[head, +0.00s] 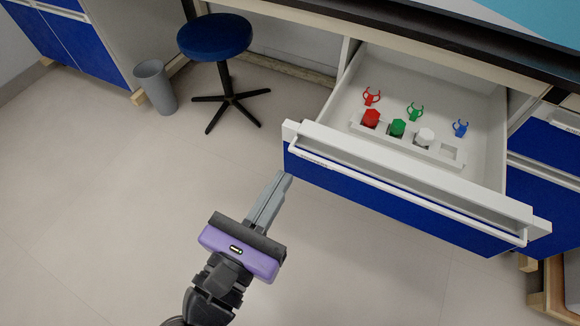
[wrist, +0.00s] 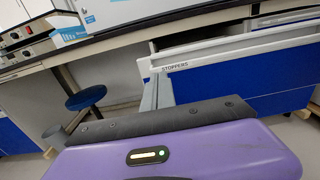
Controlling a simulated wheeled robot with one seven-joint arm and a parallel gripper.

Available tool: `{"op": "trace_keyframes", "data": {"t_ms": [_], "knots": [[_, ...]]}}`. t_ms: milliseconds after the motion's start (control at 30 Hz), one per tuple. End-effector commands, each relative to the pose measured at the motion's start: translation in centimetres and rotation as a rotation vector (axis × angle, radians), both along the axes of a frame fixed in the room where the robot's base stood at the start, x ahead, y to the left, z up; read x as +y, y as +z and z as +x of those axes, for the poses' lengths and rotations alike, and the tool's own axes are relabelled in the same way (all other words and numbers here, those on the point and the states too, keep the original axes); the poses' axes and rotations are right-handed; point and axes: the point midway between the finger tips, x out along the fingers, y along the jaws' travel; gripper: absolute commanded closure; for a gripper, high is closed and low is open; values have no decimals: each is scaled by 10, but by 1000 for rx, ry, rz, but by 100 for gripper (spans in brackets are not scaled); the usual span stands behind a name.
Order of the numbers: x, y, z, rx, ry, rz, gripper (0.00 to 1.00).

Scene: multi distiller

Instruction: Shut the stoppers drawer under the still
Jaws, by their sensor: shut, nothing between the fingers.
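The stoppers drawer (head: 390,197) stands pulled out under the bench, with a blue front and a white top rail. A long white bar handle (head: 410,190) runs along its front. In the wrist view the drawer (wrist: 240,80) carries the label "STOPPERS". Inside it are red, green and white stoppers in a white holder, with red, green and blue clips behind. My gripper (head: 284,178) is shut and empty. In the head view its fingertips appear by the left end of the drawer front. I cannot tell whether they touch it.
A blue round stool (head: 214,38) and a grey bin (head: 155,87) stand on the floor at the left. Blue cabinets (head: 545,165) flank the drawer on the right. The dark-edged bench top (head: 420,30) lies above the drawer. The floor (head: 110,200) in front is clear.

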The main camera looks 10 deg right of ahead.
Motion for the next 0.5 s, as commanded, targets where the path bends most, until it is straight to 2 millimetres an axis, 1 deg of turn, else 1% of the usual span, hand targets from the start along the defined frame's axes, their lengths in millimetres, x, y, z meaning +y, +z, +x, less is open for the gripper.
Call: {"op": "trace_keyframes", "data": {"t_ms": [33,200,333,500], "knots": [[-6,-3,7,0,-3,1,100],[-18,-2,25,1,-1,-1,100],[-23,-1,31,-1,0,-1,100],[-25,0,34,1,0,-1,100]]}}
